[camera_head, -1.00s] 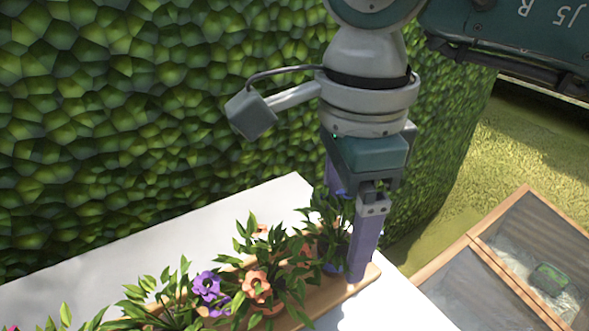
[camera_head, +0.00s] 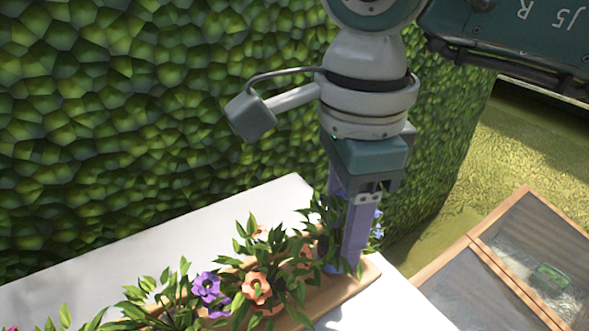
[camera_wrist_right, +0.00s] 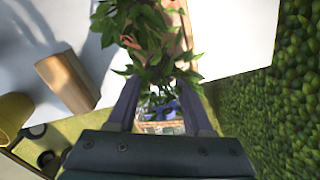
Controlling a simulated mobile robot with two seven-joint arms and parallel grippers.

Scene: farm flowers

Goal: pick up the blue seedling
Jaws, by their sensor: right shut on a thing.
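The blue seedling (camera_head: 378,222) is at the right end of a wooden planter (camera_head: 345,291). Its blue flowers and green leaves show around my right gripper's fingers. My right gripper (camera_head: 343,262) points down and is shut on the seedling. In the right wrist view the gripper (camera_wrist_right: 160,98) has its two fingers either side of the plant, with blue (camera_wrist_right: 178,108) between them. The exact contact point is hidden by leaves. My left gripper is not in view.
Purple flowers (camera_head: 206,286) and orange flowers (camera_head: 256,287) stand in the same planter, close to the left. The planter is on a white table (camera_head: 200,228). A leafy green hedge (camera_head: 130,110) rises behind. A wood-framed box (camera_head: 500,265) is at the lower right.

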